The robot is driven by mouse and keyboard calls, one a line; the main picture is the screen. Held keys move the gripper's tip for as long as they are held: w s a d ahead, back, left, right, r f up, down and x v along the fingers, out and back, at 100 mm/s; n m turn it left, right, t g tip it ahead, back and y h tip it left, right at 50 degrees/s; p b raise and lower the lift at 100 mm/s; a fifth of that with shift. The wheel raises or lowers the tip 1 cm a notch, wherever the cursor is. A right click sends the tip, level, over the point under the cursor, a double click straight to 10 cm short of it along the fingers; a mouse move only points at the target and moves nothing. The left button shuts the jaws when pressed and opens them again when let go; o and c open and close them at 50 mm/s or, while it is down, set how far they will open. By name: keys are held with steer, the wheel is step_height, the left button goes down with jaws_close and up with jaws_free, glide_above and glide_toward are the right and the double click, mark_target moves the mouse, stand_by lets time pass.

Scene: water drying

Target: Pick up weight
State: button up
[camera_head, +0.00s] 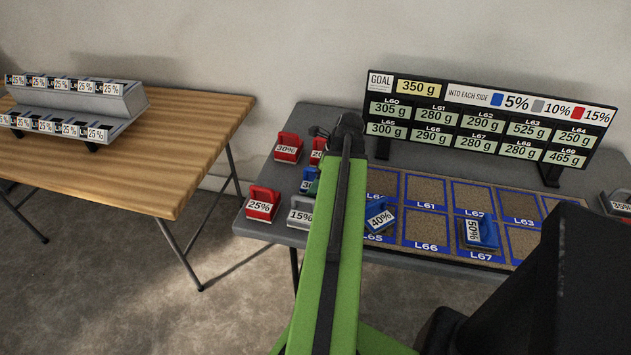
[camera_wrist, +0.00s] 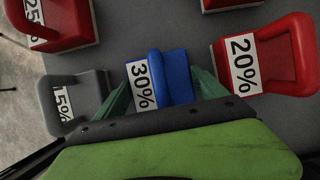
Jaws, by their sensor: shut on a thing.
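My gripper (camera_wrist: 163,88) is shut on a blue weight (camera_wrist: 176,75) labelled 30%, which sits between its green fingers in the wrist view. In the head view the same blue weight (camera_head: 309,182) shows only in part beside my green arm, which hides most of my gripper. Whether the weight touches the table is hard to tell. A grey 15% weight (camera_wrist: 75,92) is on its left and a red 20% weight (camera_wrist: 275,60) on its right, both close by.
More red weights, 25% (camera_head: 262,204) and 30% (camera_head: 288,148), stand on the grey table (camera_head: 320,117). Blue 40% (camera_head: 380,217) and 50% (camera_head: 482,233) weights lie on the marked board (camera_head: 425,230). A goal sign (camera_head: 490,115) stands behind. A wooden table (camera_head: 190,130) is at left.

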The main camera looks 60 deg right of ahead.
steer(key=shift+r, duration=0.1)
steer(key=r+p, duration=0.5)
steer(key=shift+s+r, duration=0.1)
steer(key=shift+s, duration=0.1)
steer(key=s+r+p, duration=0.2)
steer(key=s, duration=0.1)
steer(key=s+r+p, duration=0.1)
steer(key=s+p, duration=0.1)
steer(key=s, duration=0.2)
steer(key=s+d+r+p, duration=0.1)
steer(key=s+r+p, duration=0.1)
steer(key=s, duration=0.2)
steer(key=shift+s+d+r, duration=0.1)
steer(key=shift+r, duration=0.25)
